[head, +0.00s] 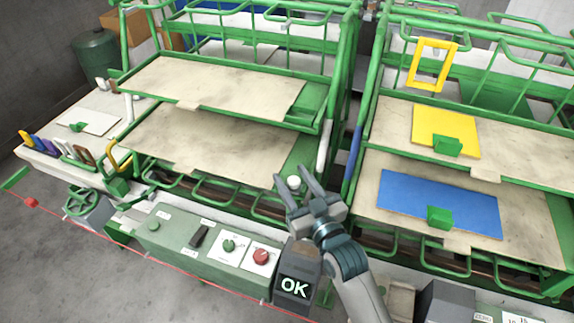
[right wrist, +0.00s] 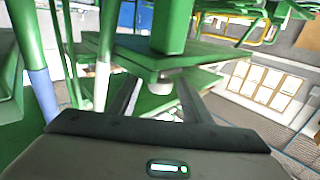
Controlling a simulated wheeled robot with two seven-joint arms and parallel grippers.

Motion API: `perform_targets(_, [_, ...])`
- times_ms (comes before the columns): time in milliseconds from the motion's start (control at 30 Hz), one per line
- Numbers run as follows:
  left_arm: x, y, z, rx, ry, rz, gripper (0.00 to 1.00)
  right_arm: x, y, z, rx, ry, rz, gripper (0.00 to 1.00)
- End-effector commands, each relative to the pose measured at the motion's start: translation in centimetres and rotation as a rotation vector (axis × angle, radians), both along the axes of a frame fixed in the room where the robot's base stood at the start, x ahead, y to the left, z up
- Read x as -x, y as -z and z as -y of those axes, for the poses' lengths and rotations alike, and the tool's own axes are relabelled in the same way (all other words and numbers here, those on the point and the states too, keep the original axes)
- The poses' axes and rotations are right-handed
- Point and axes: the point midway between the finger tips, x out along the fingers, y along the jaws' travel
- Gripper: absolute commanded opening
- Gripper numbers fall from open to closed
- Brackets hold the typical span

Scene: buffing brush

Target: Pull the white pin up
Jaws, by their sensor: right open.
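A small white round-topped pin (head: 294,183) stands at the front right corner of the left green rack. My right gripper (head: 291,177) is open, with its two fingers pointing at the rack and one on each side of the pin's top. In the right wrist view a white rounded piece (right wrist: 158,89), apparently this pin, shows between the open fingers under a green post. I cannot tell whether the fingers touch it. A longer white sleeve (head: 323,146) is on the rack's post above. My left gripper is not in view.
A control box (head: 200,245) with a red knob (head: 261,256) and an OK display (head: 295,287) stand below the gripper. A right rack holds a yellow board (head: 440,122) and a blue board (head: 410,198). Green tubes and blue sleeve (head: 355,150) crowd the gripper's surroundings.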

Motion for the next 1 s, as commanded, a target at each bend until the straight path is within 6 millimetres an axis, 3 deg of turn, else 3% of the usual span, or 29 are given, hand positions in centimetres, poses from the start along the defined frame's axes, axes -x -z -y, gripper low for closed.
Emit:
perform_targets(267, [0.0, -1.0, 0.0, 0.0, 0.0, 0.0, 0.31, -2.7, -0.1, -1.4, 0.0, 0.0, 0.0, 0.45])
perform_targets(667, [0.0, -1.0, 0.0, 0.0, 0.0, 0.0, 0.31, -3.1, 0.0, -1.6, 0.0, 0.0, 0.0, 0.45])
perform_targets(833, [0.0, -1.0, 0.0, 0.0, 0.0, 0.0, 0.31, -3.1, 0.0, -1.6, 0.0, 0.0, 0.0, 0.04])
perform_targets(867, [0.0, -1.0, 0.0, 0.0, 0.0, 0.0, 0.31, -3.1, 0.0, -1.6, 0.0, 0.0, 0.0, 0.0])
perform_targets(1000, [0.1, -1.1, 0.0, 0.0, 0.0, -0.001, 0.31, -3.1, -0.1, -1.6, 0.0, 0.0, 0.0, 0.0])
